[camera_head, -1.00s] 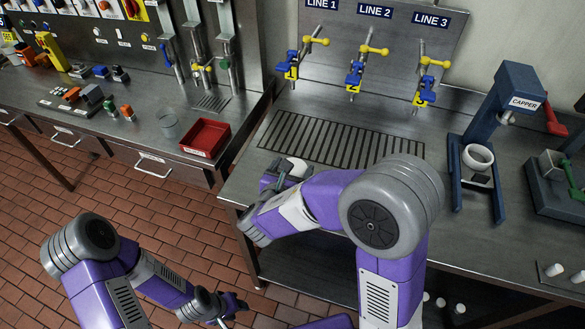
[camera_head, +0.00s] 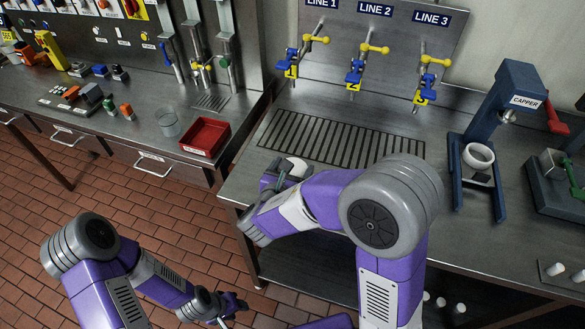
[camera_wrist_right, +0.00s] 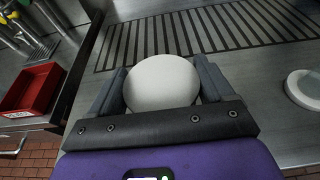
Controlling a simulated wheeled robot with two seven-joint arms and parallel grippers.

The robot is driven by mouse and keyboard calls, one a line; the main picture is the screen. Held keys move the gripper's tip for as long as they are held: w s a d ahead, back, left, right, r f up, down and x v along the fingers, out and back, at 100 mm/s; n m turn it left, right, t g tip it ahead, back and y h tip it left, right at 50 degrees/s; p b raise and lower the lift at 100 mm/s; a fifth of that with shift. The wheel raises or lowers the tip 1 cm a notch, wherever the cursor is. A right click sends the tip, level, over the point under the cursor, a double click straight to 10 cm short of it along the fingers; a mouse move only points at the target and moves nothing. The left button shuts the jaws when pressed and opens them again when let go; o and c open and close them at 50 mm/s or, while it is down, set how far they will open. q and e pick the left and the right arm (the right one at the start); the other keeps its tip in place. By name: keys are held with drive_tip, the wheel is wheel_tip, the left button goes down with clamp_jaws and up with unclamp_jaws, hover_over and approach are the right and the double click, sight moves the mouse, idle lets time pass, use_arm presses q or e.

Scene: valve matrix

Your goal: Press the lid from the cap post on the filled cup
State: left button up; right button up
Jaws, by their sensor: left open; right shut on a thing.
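My right gripper (camera_wrist_right: 162,95) is shut on a smooth white round piece (camera_wrist_right: 163,82) over the bench. I cannot tell whether this is the lid alone or a lid on a cup. The piece also shows in the head view (camera_head: 297,168), partly hidden by my gripper. A white cup (camera_head: 479,155) stands upright in the blue frame of the capper (camera_head: 522,95); its contents are not clear. A flat white round thing with a rim (camera_wrist_right: 305,88) lies to the right in the wrist view. My left gripper (camera_head: 232,308) is open and empty, low over the floor.
A slotted drain grate (camera_head: 325,138) lies beyond my right gripper, below three valves with yellow handles. A red bin (camera_head: 205,137) and a clear glass (camera_head: 168,124) stand on the left bench. A green-and-grey device (camera_head: 555,175) stands right of the capper. A gap separates the benches.

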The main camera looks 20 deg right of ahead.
drive_tip(key=shift+f, duration=0.1)
drive_tip(key=o, duration=0.9)
drive_tip(key=p+v, duration=0.1)
drive_tip(key=v, duration=0.6)
drive_tip(key=shift+s+a, duration=0.2)
